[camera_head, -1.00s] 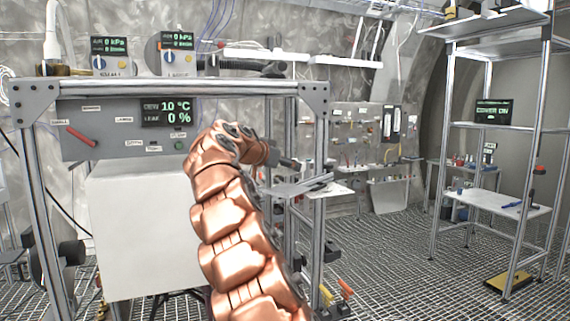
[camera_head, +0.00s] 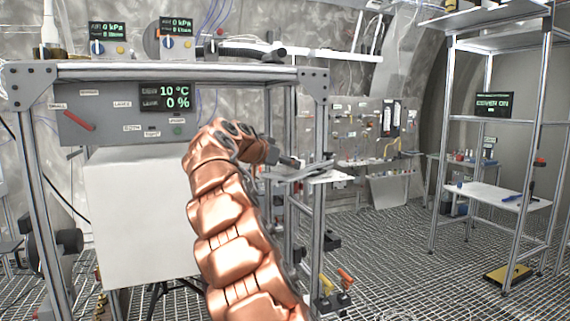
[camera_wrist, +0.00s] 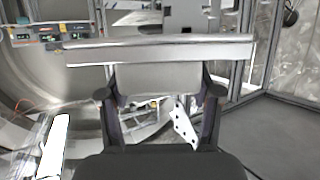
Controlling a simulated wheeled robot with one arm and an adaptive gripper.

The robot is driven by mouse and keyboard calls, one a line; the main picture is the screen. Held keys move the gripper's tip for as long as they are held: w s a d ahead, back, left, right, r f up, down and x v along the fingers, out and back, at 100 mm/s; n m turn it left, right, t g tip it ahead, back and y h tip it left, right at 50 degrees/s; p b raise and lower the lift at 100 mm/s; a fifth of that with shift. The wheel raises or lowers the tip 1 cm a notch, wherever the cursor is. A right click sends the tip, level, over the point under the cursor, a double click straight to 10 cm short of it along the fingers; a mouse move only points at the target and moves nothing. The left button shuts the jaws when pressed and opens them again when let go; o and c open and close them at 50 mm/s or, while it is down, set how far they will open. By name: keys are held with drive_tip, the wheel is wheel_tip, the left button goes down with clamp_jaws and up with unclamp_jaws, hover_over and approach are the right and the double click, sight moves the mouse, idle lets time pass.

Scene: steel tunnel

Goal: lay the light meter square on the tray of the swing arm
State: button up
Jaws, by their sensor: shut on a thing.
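My copper-coloured arm reaches forward in the head view, and my gripper (camera_head: 298,166) is at its far end, small and partly hidden by the wrist. In the wrist view my gripper (camera_wrist: 160,95) has its two dark fingers on either side of a flat grey piece, which I take to be the light meter (camera_wrist: 160,80), and is shut on it. A long pale bar lies across just beyond it; I cannot tell whether it belongs to the meter. A small white plate (camera_head: 328,177), possibly the swing arm's tray, shows just right of the gripper; contact is unclear.
A metal frame with a grey control panel (camera_head: 108,123) and a large white box (camera_head: 140,220) stands at left. A shelf rack with a white board (camera_head: 490,195) stands at right. Grated floor (camera_head: 400,260) between them is clear. Yellow and orange handles (camera_head: 345,278) stick out low.

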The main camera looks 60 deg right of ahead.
drive_tip(key=shift+f+b, duration=0.45)
drive_tip(key=o, duration=1.4)
drive_tip(key=shift+o, duration=0.2)
drive_tip(key=v, duration=1.2)
